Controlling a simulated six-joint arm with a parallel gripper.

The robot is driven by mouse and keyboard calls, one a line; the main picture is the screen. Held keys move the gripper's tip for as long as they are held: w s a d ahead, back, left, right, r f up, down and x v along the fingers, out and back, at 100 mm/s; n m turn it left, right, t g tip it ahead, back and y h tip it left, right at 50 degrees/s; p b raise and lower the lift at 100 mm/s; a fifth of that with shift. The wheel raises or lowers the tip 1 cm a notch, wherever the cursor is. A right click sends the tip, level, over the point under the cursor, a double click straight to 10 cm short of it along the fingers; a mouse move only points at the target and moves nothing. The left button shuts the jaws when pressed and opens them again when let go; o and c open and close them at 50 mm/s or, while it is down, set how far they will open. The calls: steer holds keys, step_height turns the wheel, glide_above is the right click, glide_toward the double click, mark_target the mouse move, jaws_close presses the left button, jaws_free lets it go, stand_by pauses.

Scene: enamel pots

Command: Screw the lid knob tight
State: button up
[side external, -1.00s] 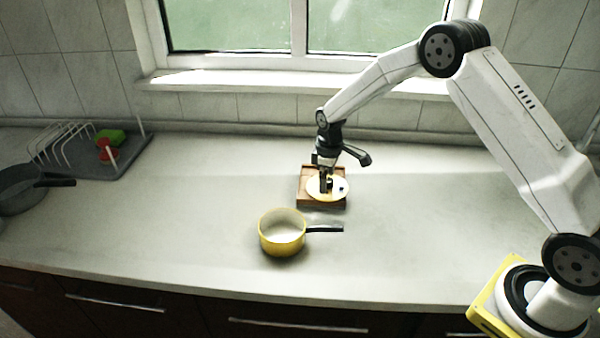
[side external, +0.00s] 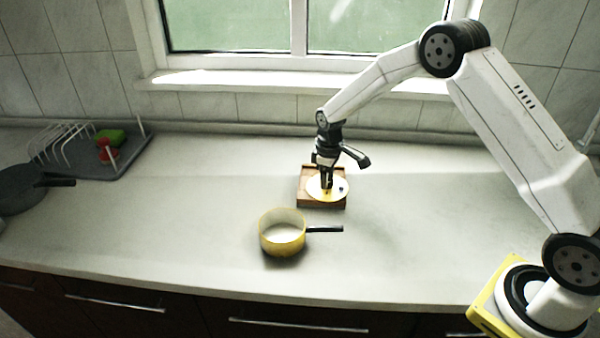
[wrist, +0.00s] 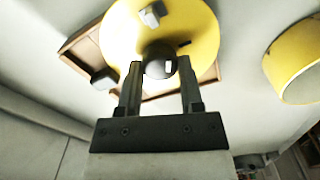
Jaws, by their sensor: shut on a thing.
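The lid is a round disc that shows yellow in the wrist view (wrist: 200,28) and mostly pale in the side view (side external: 314,190). The dark round knob (wrist: 160,62) is at the lid's middle, between my fingertips. My gripper (side external: 326,186) points down over the lid and is shut on the knob; its two fingers also show in the wrist view (wrist: 160,68). The knob is hidden by the fingers in the side view. I cannot tell whether any gap remains under the knob.
A yellow pot (side external: 282,238) with a dark handle stands on the counter in front of the board. A rack (side external: 85,160) with green and red items and a dark pan (side external: 18,192) are at the left. A window sill is behind. The counter between rack and board is clear.

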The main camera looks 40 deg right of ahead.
steer(key=m, duration=0.4)
steer(key=shift+m, duration=2)
steer(key=shift+m, duration=0.4)
steer(key=m, duration=0.8)
steer(key=o, duration=1.2)
steer(key=shift+c, duration=0.2)
